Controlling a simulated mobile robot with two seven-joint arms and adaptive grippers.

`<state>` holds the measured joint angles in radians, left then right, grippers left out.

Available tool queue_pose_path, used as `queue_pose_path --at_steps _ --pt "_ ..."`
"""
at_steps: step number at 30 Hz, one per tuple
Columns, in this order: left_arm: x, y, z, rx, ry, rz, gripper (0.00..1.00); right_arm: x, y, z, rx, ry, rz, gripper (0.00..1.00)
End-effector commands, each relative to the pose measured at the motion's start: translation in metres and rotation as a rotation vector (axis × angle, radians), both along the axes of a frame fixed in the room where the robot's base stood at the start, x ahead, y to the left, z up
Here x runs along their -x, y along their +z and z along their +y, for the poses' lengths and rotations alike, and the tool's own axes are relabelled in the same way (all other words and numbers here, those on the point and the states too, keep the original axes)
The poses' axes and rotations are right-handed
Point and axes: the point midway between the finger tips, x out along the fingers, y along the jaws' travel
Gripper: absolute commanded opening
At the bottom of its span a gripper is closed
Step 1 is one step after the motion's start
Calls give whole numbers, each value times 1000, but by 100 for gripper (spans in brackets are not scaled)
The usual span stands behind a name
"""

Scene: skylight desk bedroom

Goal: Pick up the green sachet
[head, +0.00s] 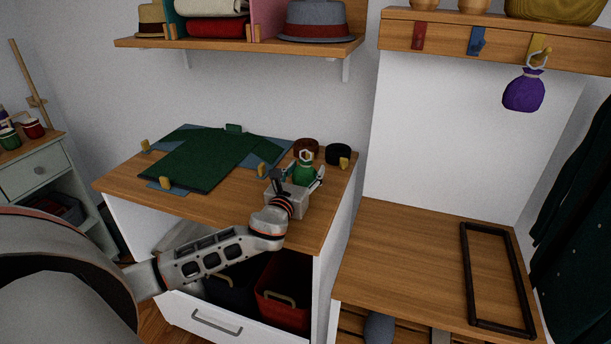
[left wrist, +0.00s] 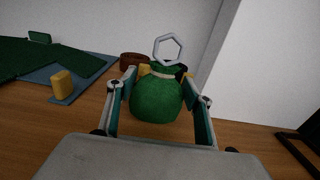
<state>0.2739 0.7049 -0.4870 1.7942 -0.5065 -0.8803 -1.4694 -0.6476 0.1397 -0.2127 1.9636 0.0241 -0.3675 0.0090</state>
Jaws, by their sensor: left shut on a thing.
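The green sachet (head: 303,174) is a small round bag with a tied neck and a pale ring on top. It stands upright at the right end of the wooden dresser top. My left gripper (head: 303,181) is around it, with its fingers on either side. In the left wrist view the sachet (left wrist: 157,100) sits between the two fingers of the gripper (left wrist: 160,96), shut on it. Whether its base touches the wood is hidden by my gripper in the head view. My right gripper is not in view.
A folded green garment (head: 207,160) lies on a blue mat with yellow clips. A brown roll (head: 306,147) and a dark roll (head: 338,154) are behind the sachet. A purple sachet (head: 523,92) hangs from a yellow hook. A dark frame (head: 468,275) lies on the lower bench.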

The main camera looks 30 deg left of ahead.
Motion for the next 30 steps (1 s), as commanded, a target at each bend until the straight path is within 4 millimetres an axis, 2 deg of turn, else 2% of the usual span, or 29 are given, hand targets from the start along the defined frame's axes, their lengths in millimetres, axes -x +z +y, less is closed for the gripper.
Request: queue_pose_path --at_steps 8,14,17,24,30 --pt "0 6 0 0 0 -2 30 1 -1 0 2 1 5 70" --pt "0 32 0 0 0 -6 30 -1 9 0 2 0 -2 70" --pt "0 54 0 0 -1 -8 30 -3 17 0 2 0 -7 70" --pt "0 121 0 -1 0 -8 30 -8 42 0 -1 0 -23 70" --pt "0 167 0 0 0 -6 30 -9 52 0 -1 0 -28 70"
